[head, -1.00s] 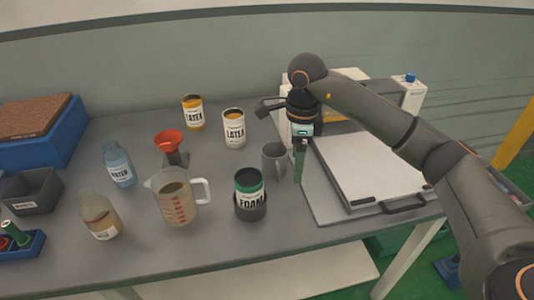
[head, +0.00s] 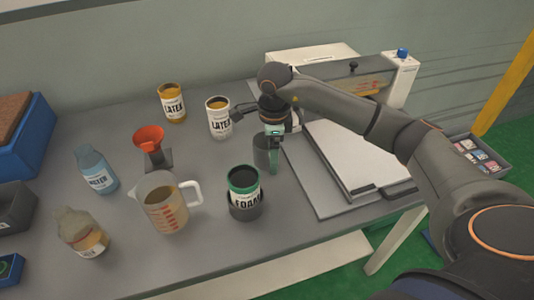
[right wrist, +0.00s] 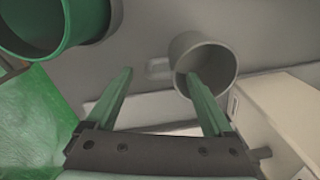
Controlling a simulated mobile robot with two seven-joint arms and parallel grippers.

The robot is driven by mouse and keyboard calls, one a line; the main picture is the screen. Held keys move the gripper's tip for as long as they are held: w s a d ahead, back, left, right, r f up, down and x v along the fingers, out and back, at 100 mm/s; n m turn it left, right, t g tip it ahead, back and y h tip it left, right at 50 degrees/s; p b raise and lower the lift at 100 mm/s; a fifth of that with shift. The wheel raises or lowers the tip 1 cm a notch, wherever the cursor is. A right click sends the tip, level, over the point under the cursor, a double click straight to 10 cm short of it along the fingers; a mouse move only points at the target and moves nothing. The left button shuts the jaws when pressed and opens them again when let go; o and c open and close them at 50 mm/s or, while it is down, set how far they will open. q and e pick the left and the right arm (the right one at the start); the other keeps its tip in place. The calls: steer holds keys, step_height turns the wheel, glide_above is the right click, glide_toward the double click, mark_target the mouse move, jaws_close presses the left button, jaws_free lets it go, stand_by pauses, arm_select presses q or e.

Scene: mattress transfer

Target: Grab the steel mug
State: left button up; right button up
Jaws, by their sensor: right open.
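The steel mug (head: 261,152) is a grey cup standing upright on the table, left of the white-topped press. It also shows in the right wrist view (right wrist: 213,58), with its open mouth towards the camera and its handle (right wrist: 158,68) to the left. My right gripper (head: 272,158) points down at the mug, one green finger overlapping its right side in the head view. In the wrist view the right gripper (right wrist: 159,74) is open and empty; its right fingertip overlaps the mug's mouth and the handle lies between the fingertips. Contact cannot be told. My left gripper is out of view.
A white latex can (head: 218,120) is behind left, a measuring jug (head: 165,208) and red funnel (head: 149,138) further left. The press (head: 352,160) is right.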

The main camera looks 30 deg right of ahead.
step_height(320, 180, down, 5)
steer(key=shift+w+r+p, duration=0.1)
steer(key=shift+p, duration=0.2)
jaws_close()
stand_by(0.5)
